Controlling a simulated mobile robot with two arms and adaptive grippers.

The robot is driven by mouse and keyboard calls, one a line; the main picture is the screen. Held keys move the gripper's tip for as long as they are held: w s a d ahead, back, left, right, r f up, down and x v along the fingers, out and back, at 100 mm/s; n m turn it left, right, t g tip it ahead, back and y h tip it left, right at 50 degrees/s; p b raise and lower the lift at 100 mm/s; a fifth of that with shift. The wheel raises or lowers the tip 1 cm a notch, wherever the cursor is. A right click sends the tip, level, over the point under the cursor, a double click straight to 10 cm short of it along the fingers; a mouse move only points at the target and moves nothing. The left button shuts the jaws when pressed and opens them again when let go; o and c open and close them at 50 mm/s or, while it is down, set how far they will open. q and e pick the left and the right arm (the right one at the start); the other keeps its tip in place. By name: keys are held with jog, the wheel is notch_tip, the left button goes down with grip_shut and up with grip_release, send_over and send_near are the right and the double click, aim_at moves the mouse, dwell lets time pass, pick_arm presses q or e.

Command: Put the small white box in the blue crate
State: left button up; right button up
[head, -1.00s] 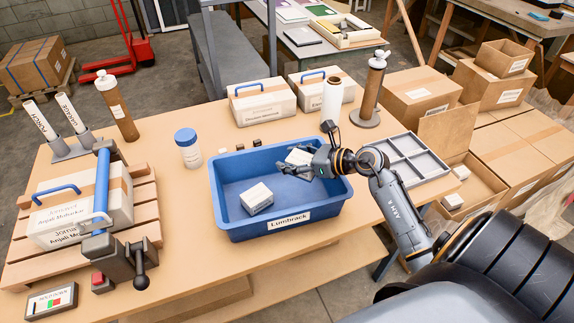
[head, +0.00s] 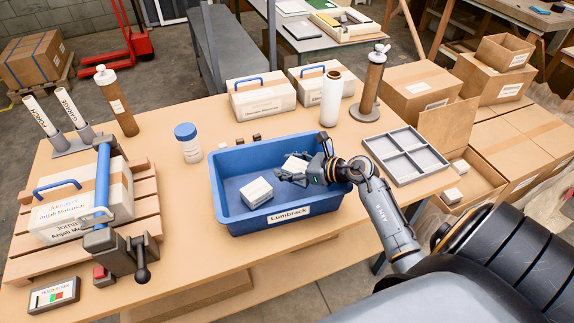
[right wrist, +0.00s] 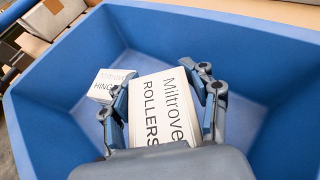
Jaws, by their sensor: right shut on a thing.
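A small white box (head: 295,165) lettered "Miltrove ROLLERS" is between the fingers of my right gripper (head: 294,175). The right wrist view shows the same box (right wrist: 162,108) with a finger on each side. The gripper is shut on it and holds it within the outline of the blue crate (head: 262,231), labelled "Lumbrack". Whether the held box touches the crate floor cannot be told. A second small white box (head: 256,192), lettered "HING..." in the right wrist view (right wrist: 108,84), lies in the crate, left of the held one. My left gripper is not in view.
A grey divided tray (head: 405,155) stands right of the crate. A white roll (head: 330,98) and a brown bottle-like post (head: 371,88) stand behind it.

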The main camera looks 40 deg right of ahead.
jog(key=o, duration=1.5)
jog(key=shift+c, duration=0.2)
jog(key=shift+r+p, duration=0.55)
jog(key=shift+p, duration=0.05)
jog(key=b+v, duration=0.3)
jog(key=v, duration=0.9)
jog(key=shift+f, duration=0.1)
